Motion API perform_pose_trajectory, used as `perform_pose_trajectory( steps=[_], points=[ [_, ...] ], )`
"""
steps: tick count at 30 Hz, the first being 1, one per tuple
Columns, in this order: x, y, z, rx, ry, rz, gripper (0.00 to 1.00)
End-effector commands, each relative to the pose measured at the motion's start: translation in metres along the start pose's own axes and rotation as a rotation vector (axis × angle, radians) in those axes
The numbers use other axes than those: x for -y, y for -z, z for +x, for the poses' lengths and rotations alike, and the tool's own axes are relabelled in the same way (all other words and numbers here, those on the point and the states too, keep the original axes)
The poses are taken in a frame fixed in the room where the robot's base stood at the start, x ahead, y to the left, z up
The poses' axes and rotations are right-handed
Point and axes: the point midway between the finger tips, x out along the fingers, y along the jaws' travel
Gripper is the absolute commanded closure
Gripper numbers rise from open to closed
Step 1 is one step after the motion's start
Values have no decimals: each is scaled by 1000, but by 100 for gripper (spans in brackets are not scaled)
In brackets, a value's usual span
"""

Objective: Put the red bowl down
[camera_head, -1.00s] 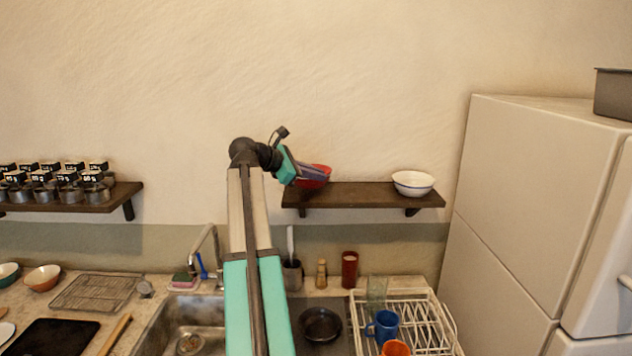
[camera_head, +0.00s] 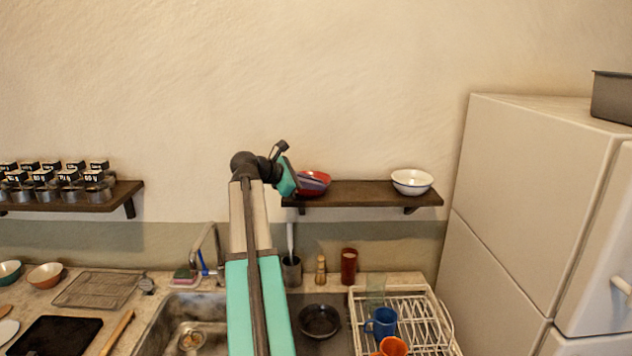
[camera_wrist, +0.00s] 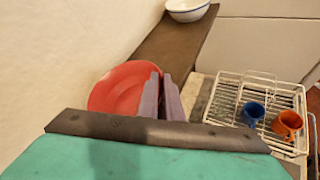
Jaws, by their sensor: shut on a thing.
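The red bowl (camera_head: 316,190) is at the left end of the wooden wall shelf (camera_head: 365,190), about level with the white bowl. I cannot tell for certain whether its base touches the board. My gripper (camera_head: 322,181) reaches in from the left, shut on the bowl's rim. In the wrist view the red bowl (camera_wrist: 117,90) looks nearly level, and my gripper's purple fingers (camera_wrist: 161,92) close over its right rim. The fingers hide part of the bowl.
A white bowl (camera_head: 412,182) stands at the shelf's right end, with bare board between the two bowls. Below are a dish rack (camera_head: 425,330) with a blue mug (camera_head: 382,322) and an orange mug (camera_head: 393,346). A fridge (camera_head: 530,200) stands to the right.

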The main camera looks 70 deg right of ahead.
Motion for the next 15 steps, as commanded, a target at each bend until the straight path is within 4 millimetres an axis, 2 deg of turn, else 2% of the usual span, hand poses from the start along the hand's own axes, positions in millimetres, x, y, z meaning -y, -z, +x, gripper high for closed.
perform_pose_trajectory(
  steps=[5, 6, 9, 15],
  points=[
    [0, 1, 0, -2, 0, -1, 100],
    [0, 2, 0, -3, 1, -2, 88],
    [0, 2, 0, -2, 0, -2, 75],
    [0, 1, 0, -2, 0, -2, 75]
  ],
)
